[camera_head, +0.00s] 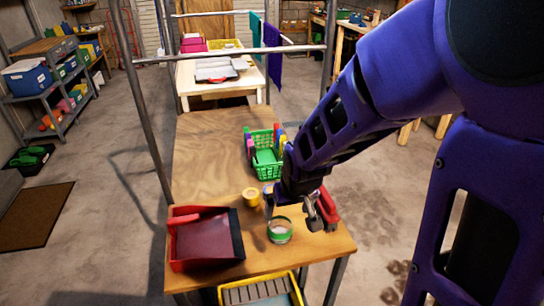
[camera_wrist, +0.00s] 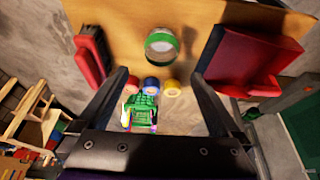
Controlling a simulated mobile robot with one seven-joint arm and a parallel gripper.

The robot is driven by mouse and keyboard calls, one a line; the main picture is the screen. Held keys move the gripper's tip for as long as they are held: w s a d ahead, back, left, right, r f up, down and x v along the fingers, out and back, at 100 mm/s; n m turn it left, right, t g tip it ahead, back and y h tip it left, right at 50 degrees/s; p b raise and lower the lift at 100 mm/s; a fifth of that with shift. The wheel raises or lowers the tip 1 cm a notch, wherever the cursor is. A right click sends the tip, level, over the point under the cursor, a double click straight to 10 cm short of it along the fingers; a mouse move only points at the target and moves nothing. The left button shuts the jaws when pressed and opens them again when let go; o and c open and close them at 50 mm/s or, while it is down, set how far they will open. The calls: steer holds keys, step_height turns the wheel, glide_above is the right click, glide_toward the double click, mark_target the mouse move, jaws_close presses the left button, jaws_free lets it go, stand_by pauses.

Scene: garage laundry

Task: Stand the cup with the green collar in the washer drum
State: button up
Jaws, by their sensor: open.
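The cup with the green collar (camera_head: 280,236) stands upright near the front edge of the wooden table. It is whitish with a green band, and it also shows in the wrist view (camera_wrist: 161,48), ahead of my fingers. My gripper (camera_head: 291,214) is open and empty, above the table just behind the cup. In the wrist view my gripper (camera_wrist: 157,76) has its two fingers spread, with the cup beyond the tips and not between them. I cannot make out the washer drum in either view.
A red bin (camera_head: 190,250) sits left of the cup, and a red object (camera_head: 328,207) lies to its right. A yellow cup (camera_head: 252,197) and a blue one (camera_head: 268,191) stand behind. A green basket (camera_head: 266,165) is farther back. Metal posts (camera_head: 145,100) rise beside the table (camera_head: 205,145).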

steer(key=b, duration=0.6)
glide_toward(280, 228)
steer(key=shift+s+a+f, duration=0.3)
steer(key=shift+s+f, duration=0.05)
steer(key=shift+f, duration=0.2)
steer(key=b+x, duration=0.4)
steer(key=x, duration=0.1)
steer(key=shift+s+f, duration=0.1)
steer(key=shift+f, duration=0.05)
steer(key=shift+c, duration=0.3)
steer(key=c, duration=1.2)
